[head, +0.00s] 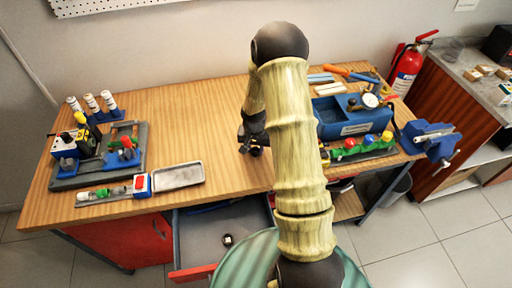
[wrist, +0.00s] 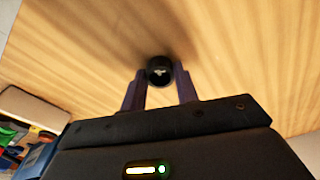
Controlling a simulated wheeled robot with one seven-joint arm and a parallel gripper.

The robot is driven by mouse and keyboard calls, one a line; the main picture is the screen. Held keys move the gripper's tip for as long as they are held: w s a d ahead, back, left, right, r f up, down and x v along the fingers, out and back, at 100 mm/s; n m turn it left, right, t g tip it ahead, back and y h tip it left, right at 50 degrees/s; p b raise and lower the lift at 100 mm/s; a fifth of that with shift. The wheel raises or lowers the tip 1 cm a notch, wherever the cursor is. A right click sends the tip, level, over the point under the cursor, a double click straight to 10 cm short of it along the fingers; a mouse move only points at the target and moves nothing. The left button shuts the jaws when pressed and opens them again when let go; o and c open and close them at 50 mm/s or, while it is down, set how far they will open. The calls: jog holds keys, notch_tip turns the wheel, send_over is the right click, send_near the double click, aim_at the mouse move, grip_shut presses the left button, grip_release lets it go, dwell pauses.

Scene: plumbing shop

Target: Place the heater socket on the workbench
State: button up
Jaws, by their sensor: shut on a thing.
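The workbench (head: 200,115) has a light wooden top that fills the middle of the head view; its wood also fills most of the wrist view (wrist: 80,60). The heater socket, a small dark round piece (wrist: 160,70), sits between the two fingertips of my gripper (wrist: 160,84) in the wrist view. The fingers are shut on it. In the head view my gripper (head: 253,148) is over the front middle part of the bench top, partly hidden by my arm. Whether the socket touches the wood I cannot tell.
An open drawer (head: 195,240) below the bench holds a small round piece (head: 228,240). A metal tray (head: 178,176) lies left of my gripper. A blue case with a gauge (head: 345,118) stands at right, near a vise (head: 432,140). The bench's back middle is clear.

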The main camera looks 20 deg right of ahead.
jog(key=shift+s, duration=0.1)
jog(key=shift+f, duration=0.2)
jog(key=o, duration=1)
jog(key=shift+c, duration=0.2)
jog(key=shift+r, duration=0.55)
notch_tip(320, 180, up, 11)
jog(key=s+b, duration=0.1)
jog(key=shift+a, duration=0.35)
